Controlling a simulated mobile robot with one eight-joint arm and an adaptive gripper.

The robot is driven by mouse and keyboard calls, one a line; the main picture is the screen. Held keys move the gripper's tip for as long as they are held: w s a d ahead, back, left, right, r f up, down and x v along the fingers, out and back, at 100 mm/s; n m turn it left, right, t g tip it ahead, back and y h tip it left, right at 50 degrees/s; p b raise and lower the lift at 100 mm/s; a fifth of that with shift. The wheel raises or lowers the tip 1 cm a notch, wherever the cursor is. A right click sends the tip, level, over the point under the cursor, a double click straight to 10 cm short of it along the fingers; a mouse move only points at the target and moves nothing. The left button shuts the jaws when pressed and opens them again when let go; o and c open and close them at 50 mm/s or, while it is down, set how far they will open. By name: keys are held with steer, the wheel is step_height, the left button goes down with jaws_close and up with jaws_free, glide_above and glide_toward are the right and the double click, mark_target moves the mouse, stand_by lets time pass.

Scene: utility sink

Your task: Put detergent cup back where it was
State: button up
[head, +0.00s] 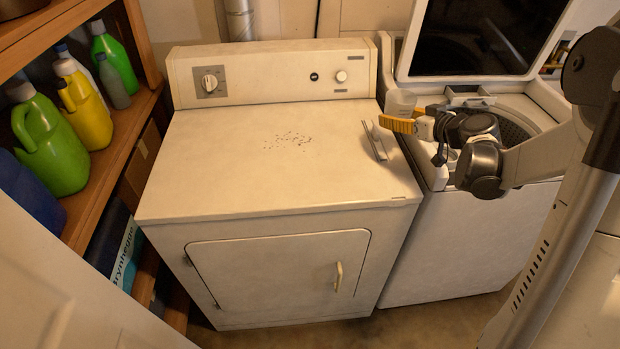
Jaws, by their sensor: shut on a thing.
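The detergent cup (401,101) is a small, pale, translucent cup at the left side of the open washer, close to the dryer's back right corner. My gripper (398,122) reaches in from the right over the washer's front left part. Its yellow finger pad shows just in front of the cup, and it is shut on the cup. The pad hides the cup's lower part, so I cannot tell whether the cup touches the surface under it.
The washer (425,262) has its lid (487,35) raised and its drum open. Thin metal strips (374,141) lie on the dryer top (250,180), near its right edge; dark specks (290,141) mark its middle. A shelf (100,172) with several bottles stands left.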

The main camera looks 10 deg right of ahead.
steer(key=b, duration=0.5)
glide_above(350, 164)
step_height(350, 164, down, 7)
steer(key=shift+d+f, duration=0.1)
steer(key=shift+f, duration=0.05)
steer(key=shift+f+b, duration=1.1)
steer(key=shift+f, duration=0.8)
steer(key=shift+f, duration=0.2)
steer(key=o, duration=1.2)
steer(key=shift+r, duration=0.1)
